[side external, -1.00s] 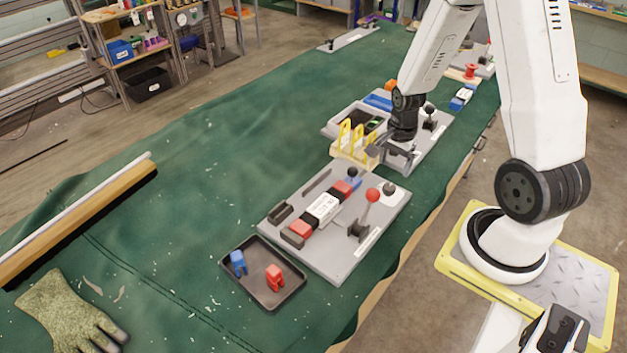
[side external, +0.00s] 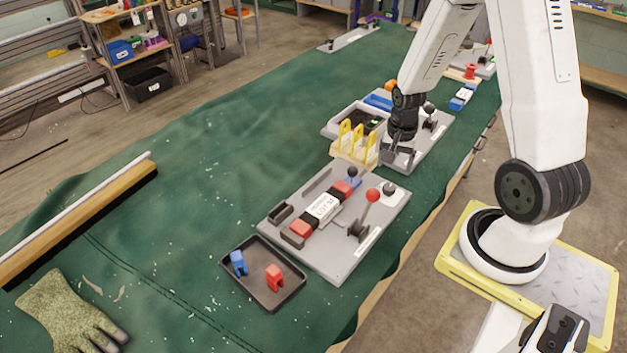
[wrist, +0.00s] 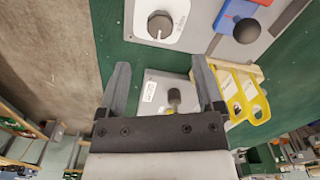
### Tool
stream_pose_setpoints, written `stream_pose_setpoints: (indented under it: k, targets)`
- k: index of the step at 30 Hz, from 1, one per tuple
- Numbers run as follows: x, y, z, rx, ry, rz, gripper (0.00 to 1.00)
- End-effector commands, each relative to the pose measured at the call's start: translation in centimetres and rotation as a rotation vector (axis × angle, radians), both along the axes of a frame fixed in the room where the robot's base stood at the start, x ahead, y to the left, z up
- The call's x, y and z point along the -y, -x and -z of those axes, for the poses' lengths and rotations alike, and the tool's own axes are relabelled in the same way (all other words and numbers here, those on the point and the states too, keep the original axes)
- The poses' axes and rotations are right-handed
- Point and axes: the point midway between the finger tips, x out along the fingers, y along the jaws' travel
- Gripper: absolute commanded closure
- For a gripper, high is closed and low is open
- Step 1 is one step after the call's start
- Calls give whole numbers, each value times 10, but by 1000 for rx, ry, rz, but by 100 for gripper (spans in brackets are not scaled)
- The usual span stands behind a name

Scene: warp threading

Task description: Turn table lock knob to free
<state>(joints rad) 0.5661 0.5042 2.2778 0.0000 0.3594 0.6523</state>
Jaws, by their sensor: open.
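A dark round knob (side external: 389,187) sits on a white plate at the far right corner of the near grey board (side external: 335,262). In the wrist view the knob (wrist: 160,24) is at the top, with a white line on its face and small lettering beside it too small to read. My gripper (side external: 398,152) is open and empty, pointing down over the near end of the far grey board, apart from the knob. In the wrist view the knob lies beyond the fingertips of my gripper (wrist: 160,63).
A red-ball lever (side external: 372,196) and a blue part with a black ball (side external: 352,174) stand near the knob. Yellow hooks (side external: 358,144) stand left of my gripper. A black-tipped post (wrist: 174,98) shows between the fingers. A tray (side external: 262,290) holds blue and red pieces.

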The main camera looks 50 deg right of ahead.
Motion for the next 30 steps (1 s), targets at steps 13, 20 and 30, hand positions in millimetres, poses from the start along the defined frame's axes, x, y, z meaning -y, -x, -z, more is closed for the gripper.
stream_pose_setpoints:
  k: [13,20,30]
  targets:
    - [0,0,0,0,0,-364,14]
    - [0,0,1,0,-1,-371,14]
    - [0,0,16,-2,-1,-369,14]
